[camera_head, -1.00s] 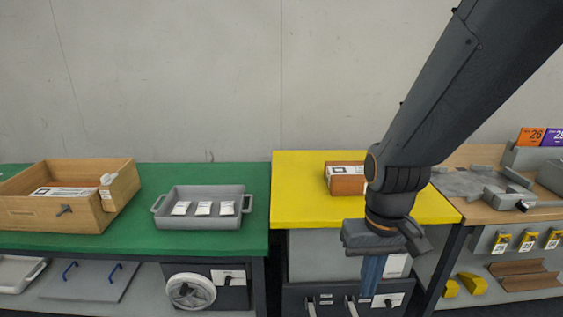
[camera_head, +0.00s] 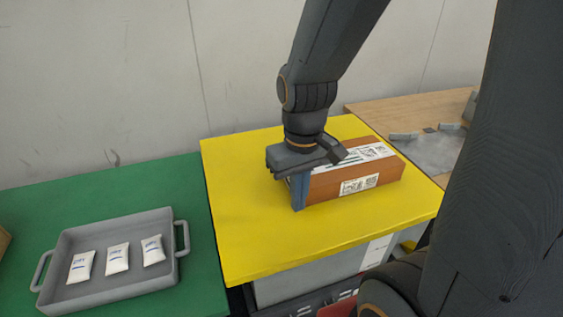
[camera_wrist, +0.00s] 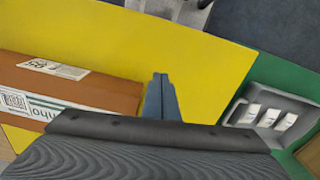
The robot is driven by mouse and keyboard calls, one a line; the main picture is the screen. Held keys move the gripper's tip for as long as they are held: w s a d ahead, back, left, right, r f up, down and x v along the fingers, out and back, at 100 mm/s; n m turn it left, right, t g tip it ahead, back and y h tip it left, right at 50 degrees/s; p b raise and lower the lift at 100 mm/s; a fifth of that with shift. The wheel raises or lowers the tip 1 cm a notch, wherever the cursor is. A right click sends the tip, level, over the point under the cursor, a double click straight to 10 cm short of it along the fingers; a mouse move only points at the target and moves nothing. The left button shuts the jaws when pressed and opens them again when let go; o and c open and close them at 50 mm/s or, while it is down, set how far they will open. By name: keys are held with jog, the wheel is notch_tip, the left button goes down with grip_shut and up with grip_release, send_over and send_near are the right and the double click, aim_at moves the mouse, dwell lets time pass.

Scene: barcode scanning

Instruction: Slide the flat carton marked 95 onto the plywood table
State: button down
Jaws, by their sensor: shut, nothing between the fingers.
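The flat brown carton (camera_head: 353,184) lies on the yellow table (camera_head: 249,227), with white labels on its top and near side. Whether the fingers touch the carton, I cannot tell. In the wrist view the shut fingers (camera_wrist: 161,97) stand over bare yellow, just beside the end of the carton (camera_wrist: 80,92). The plywood table (camera_head: 388,114) is at the right, adjoining the yellow table, beyond the carton's far end.
A grey tray (camera_head: 165,275) with white packets sits on the green table (camera_head: 200,300) at the left. Grey parts (camera_head: 432,150) lie on the plywood table. The yellow surface left of the carton is clear. A dark arm link of mine covers the right side.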

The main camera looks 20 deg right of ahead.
jog(key=w+a+r+n+p, duration=0.2)
jog(key=w+r+n+p, duration=0.1)
jog(key=w+n, duration=0.45)
jog(key=w+a+r+n+p, duration=0.1)
jog(key=w+r+n+p, duration=0.1)
jog(key=w+n, duration=0.55)
jog(key=shift+n, duration=0.8)
jog(key=f, duration=0.3)
jog(key=s+f+p, duration=0.1)
jog(key=f, duration=0.5)
jog(key=shift+s+a+p, duration=0.1)
jog(key=shift+s+p, duration=0.25)
jog(key=shift+s, duration=0.05)
jog(key=d, duration=0.1)
jog(key=d+p, duration=0.1)
jog(key=d, duration=0.1)
jog(key=shift+d+f, duration=0.2)
jog(key=shift+d, duration=0.3)
